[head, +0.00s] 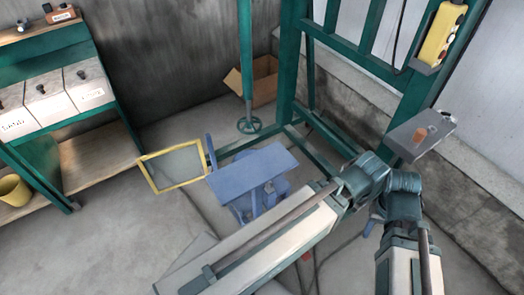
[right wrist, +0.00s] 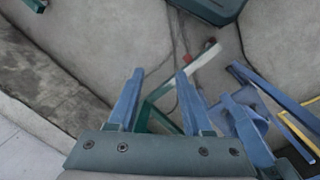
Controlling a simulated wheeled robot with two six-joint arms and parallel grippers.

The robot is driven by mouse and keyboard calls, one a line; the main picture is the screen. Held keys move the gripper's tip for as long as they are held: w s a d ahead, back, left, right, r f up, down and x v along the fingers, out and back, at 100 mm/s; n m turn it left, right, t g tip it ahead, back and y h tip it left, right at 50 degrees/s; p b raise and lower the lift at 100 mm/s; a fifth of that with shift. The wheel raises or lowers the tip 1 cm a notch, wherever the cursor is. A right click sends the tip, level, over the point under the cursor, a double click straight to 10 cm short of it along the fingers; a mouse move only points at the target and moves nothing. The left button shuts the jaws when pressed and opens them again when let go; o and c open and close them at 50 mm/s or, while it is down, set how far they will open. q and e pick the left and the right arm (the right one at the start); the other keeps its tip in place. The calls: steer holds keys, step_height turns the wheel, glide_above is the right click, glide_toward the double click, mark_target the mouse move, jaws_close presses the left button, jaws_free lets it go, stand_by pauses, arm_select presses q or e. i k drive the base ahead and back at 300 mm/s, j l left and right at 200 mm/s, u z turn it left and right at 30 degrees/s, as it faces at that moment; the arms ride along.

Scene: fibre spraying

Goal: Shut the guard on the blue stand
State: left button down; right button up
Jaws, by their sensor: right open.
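The blue stand (head: 252,171) stands on the floor in the middle of the head view, with a flat blue top. The guard (head: 147,176), a yellow frame with a clear pane, sticks out to its left by a blue upright, so it is open. In the right wrist view the stand (right wrist: 246,122) is at the right and part of the guard's yellow frame (right wrist: 299,132) shows at the right edge. My right gripper (right wrist: 159,76) has its two blue fingers apart with nothing between them, clear of stand and guard. In the head view my arm hides most of it. My left gripper is not in view.
A green frame (head: 247,60) rises behind the stand, with a cardboard box (head: 264,88) behind it. A yellow pendant (head: 440,35) and a grey box (head: 418,136) are at the right. A green bench (head: 90,160) and yellow bucket (head: 13,190) stand left. Floor before the guard is clear.

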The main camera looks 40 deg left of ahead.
mark_target(139, 159)
steer(key=k, duration=0.65)
steer(key=j+u, duration=0.2)
steer(key=u, duration=1.45)
steer(key=i+j, duration=1.05)
